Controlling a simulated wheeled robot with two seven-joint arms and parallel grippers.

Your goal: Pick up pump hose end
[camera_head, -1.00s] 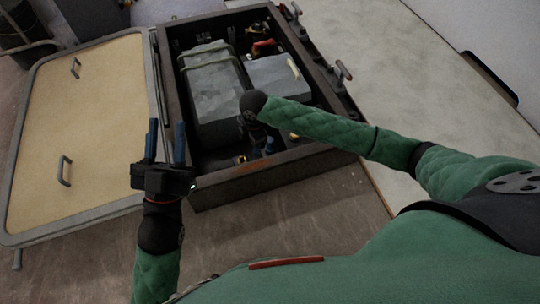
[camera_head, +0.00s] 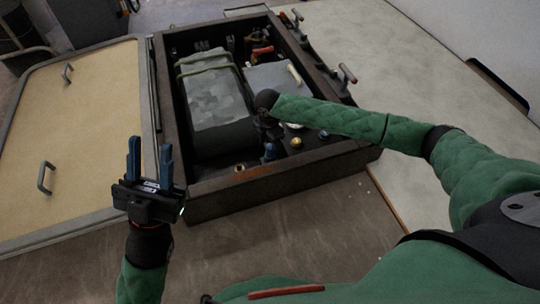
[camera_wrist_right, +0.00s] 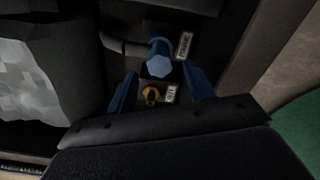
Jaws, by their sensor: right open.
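My right gripper (camera_head: 270,153) reaches down into the dark open box, its blue fingers partly hidden by my arm. In the right wrist view my right gripper (camera_wrist_right: 163,90) is open, with one finger on each side. A blue faceted fitting (camera_wrist_right: 158,65) with a dark hose running left from it lies ahead of the fingers, beside a small label. It looks like the pump hose end, but I cannot read the label. An orange-yellow fitting (camera_wrist_right: 151,96) with another label shows nearer, between the fingers. My left gripper (camera_head: 150,155) is open and empty, upright outside the box.
The dark-walled box (camera_head: 285,181) holds a large grey strapped block (camera_head: 213,95) and a lighter grey box (camera_head: 268,77). A beige hatch panel (camera_head: 90,130) with handles lies left. A pale surface (camera_head: 400,75) extends right. Levers stand along the box's right rim.

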